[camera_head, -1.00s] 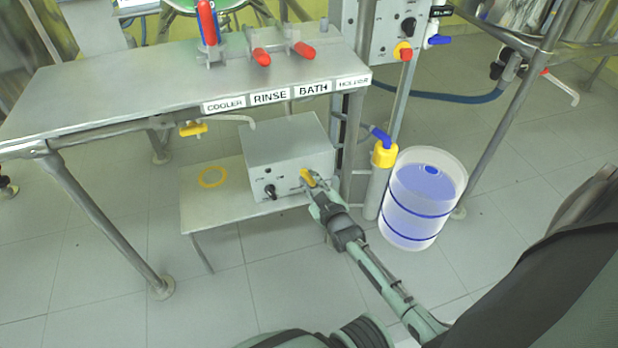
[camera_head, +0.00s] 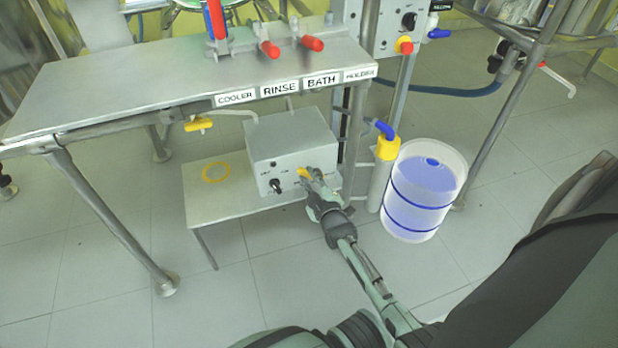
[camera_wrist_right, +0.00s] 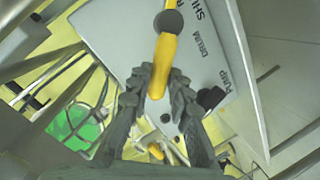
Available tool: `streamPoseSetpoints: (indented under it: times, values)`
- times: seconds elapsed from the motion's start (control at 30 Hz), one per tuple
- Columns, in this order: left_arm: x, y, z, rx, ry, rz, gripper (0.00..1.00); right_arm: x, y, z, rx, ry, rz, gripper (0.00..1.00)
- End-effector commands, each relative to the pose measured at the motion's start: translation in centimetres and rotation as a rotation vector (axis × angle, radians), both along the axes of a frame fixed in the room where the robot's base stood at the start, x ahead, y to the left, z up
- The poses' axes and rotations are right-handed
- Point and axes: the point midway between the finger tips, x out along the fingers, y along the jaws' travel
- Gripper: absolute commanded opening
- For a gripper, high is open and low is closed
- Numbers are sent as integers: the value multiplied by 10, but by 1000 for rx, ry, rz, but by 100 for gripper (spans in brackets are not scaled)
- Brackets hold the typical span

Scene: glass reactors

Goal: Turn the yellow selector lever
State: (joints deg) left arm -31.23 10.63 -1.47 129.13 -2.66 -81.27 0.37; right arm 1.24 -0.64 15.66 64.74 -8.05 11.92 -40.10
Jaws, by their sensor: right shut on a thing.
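The yellow selector lever (camera_head: 304,174) is on the front face of a grey control box (camera_head: 290,138), to the right of a black knob (camera_head: 275,185). In the right wrist view the lever (camera_wrist_right: 163,60) extends from a dark round pivot down between my fingers. My right gripper (camera_head: 312,180) is shut on the lever's free end; its ribbed fingers (camera_wrist_right: 158,90) lie on both sides of it in the wrist view. My fingers partly hide the lever in the head view. My left gripper is not in view.
The box stands on a low metal table (camera_head: 240,202) beneath a labelled steel bench (camera_head: 120,90). A yellow-capped pipe (camera_head: 386,150) and a translucent drum with blue bands (camera_head: 424,190) stand to the right. The floor in front is clear.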

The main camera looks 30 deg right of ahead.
Motion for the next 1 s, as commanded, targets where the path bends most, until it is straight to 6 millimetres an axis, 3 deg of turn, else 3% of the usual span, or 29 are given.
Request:
streamPoseSetpoints:
  times: [0.13, 0.17, 0.33, 0.67, 0.77, 1.0]
  values:
    - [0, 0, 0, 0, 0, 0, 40, 0, 1, -1, -3, 4, 3, 0]
    - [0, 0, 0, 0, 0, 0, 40, 0, 1, -1, -3, 4, 3, 21]
    - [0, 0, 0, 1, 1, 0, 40, 0, 1, -1, -1, 2, 2, 40]
    - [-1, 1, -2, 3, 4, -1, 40, -4, 1, 0, 0, 2, 1, 40]
    - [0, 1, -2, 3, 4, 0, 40, -15, 4, 2, 0, 2, 1, 40]
    - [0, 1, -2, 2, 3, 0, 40, -63, 16, 12, -1, 4, 2, 40]
